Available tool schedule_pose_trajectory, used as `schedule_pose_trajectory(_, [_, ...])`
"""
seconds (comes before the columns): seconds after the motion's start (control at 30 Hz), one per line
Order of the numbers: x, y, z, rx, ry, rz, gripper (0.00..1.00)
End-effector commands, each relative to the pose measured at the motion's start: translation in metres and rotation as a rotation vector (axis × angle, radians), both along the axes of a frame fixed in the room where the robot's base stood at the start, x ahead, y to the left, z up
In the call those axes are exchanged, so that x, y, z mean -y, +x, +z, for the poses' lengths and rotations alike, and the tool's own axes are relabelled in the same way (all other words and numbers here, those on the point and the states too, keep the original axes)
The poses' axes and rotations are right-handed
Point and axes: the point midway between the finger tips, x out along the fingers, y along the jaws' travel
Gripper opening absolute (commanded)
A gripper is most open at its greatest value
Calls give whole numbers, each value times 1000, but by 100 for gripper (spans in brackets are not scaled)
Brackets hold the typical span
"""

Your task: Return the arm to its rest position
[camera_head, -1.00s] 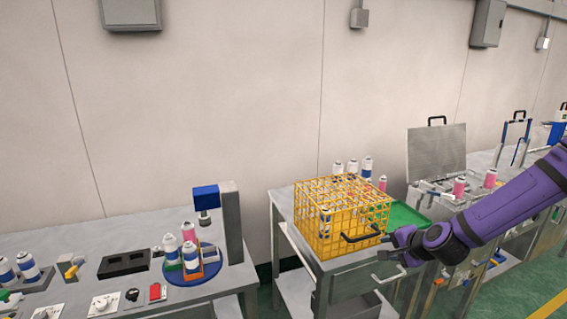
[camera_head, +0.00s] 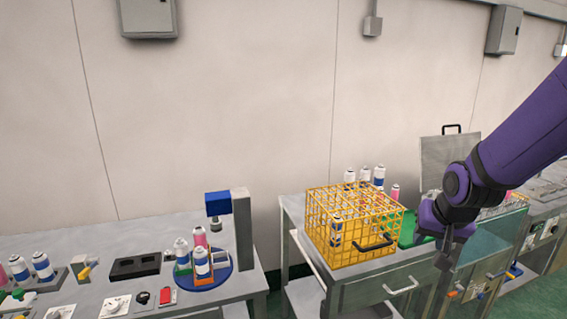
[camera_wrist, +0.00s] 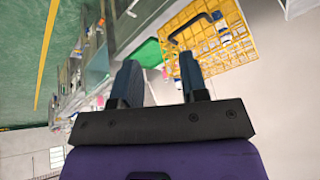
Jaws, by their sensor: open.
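My purple arm comes in from the upper right in the head view, with my gripper (camera_head: 445,258) pointing down in front of the middle cart, right of the yellow wire cage (camera_head: 345,252). In the wrist view, the two dark fingers of my gripper (camera_wrist: 162,80) stand apart with nothing between them. The yellow cage also shows beyond the right finger in the wrist view (camera_wrist: 205,42). Its black handle is free of the gripper.
A green tray (camera_head: 409,232) lies right of the cage. Spray cans (camera_head: 365,174) stand behind it. At left, a blue-headed press (camera_head: 218,204) stands over a round blue plate (camera_head: 203,284) with cans. Benches continue at right; green floor lies in front.

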Motion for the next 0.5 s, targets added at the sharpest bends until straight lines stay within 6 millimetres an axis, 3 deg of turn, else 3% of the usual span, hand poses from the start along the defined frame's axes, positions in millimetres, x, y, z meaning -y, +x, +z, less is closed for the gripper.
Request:
schedule_pose_trajectory(0.1, [-4, -20, 30, 0, -56, 38, 40])
schedule_pose_trajectory(0.5, [-11, -104, 112, 3, -148, 148, 40])
